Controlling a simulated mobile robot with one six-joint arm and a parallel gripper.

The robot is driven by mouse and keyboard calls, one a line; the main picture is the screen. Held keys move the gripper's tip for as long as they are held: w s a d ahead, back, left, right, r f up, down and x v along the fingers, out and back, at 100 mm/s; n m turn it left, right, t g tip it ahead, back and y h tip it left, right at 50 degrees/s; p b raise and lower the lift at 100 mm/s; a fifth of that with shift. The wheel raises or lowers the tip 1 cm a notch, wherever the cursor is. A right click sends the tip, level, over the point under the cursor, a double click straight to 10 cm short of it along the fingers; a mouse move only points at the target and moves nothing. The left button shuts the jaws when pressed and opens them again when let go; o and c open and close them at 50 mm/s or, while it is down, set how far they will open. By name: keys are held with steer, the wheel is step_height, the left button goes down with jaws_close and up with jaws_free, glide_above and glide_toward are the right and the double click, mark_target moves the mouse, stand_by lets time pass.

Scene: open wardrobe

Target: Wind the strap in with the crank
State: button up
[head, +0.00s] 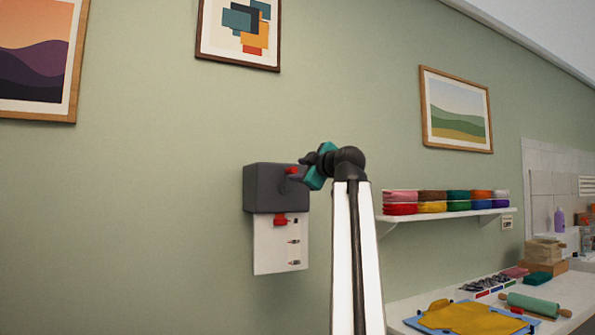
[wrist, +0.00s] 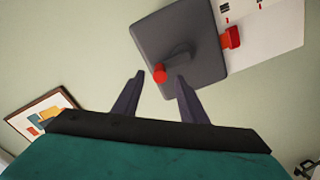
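A dark grey box (head: 275,188) is fixed to the green wall, also seen tilted in the wrist view (wrist: 165,30). Its crank has a dark arm and a red knob (head: 291,170), which also shows in the wrist view (wrist: 159,75). A red piece (head: 281,220) sticks out under the box, over a white board (head: 268,250) with several marks. I cannot tell whether it is the strap's end. My gripper (wrist: 160,76) is open, and the knob appears between its fingertips with gaps on both sides. Contact is not visible. In the head view my arm partly hides the gripper.
A shelf (head: 445,215) with several coloured rolls is right of my arm. Below it, a white counter (head: 565,297) holds a green rolling pin (head: 533,305) and yellow cloth (head: 465,318). Framed pictures hang above.

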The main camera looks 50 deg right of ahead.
steer(key=p+v, duration=0.6)
steer(key=v, duration=0.5)
stand_by(0.3)
stand_by(0.7)
